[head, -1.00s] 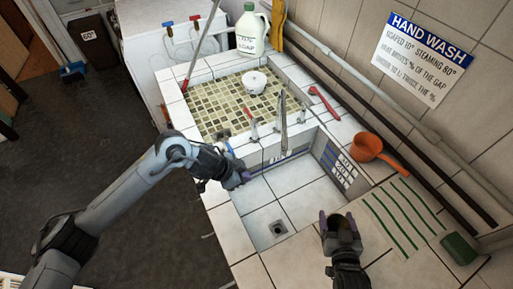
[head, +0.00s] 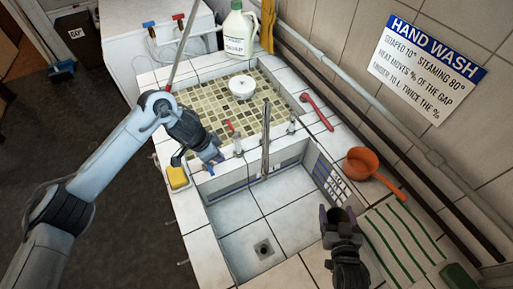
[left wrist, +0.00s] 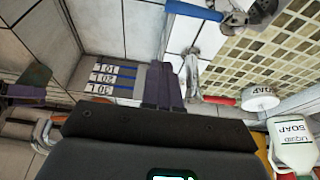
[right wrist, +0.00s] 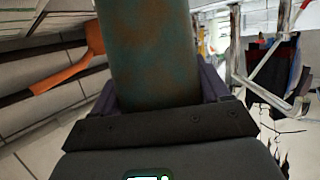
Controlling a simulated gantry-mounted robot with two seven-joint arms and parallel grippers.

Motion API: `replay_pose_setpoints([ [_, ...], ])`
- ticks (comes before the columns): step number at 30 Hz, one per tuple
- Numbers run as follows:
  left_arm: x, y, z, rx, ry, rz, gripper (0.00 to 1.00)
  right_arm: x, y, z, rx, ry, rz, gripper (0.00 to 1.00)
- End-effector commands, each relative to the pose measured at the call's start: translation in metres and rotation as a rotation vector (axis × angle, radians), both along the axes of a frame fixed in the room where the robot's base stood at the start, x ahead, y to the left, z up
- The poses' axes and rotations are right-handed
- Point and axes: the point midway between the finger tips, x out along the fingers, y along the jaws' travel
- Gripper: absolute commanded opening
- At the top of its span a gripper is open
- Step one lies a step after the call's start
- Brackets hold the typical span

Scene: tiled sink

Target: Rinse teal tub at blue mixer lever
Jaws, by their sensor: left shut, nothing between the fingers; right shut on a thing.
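The teal tub (right wrist: 155,50) has brown stains and is held in my right gripper (right wrist: 160,100), which is shut on it. In the head view the tub (head: 341,214) shows as a dark round opening between the fingers of my right gripper (head: 340,222), above the counter right of the sink basin. My left gripper (head: 215,163) is shut and empty, close to the taps at the basin's far left corner; its closed fingers also show in the left wrist view (left wrist: 163,85). A blue lever (left wrist: 238,5) shows at the top of that view, apart from the fingertips. In the head view my gripper largely hides it.
The white basin (head: 235,212) has a drain (head: 263,249). A metal spout (head: 266,140) and red lever (head: 229,126) stand behind it. A yellow sponge (head: 178,177) lies left, an orange dipper (head: 362,162) right. A striped mat (head: 405,235) lies at the right.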

Motion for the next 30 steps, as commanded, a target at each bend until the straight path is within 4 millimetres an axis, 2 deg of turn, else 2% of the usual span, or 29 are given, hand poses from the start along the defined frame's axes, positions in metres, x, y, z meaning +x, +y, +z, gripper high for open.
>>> replay_pose_setpoints([
  [3,0.003,-0.008,-0.023,-0.001,0.005,0.000,0.00,0.000,0.000,0.001,0.000,-0.002,0.000,0.22],
  [9,0.008,-0.013,-0.051,0.002,0.003,0.002,0.00,0.000,0.000,0.009,0.000,-0.002,0.000,0.22],
  [12,0.000,0.001,-0.051,0.003,0.001,0.001,0.00,0.000,0.000,0.017,0.000,-0.002,0.000,0.22],
  [18,-0.009,0.014,-0.056,0.000,0.000,-0.001,0.00,0.000,0.000,0.023,0.000,-0.001,0.000,0.22],
  [30,-0.011,0.018,-0.058,0.000,0.000,-0.001,0.00,0.000,0.000,0.023,0.000,-0.001,0.000,0.22],
])
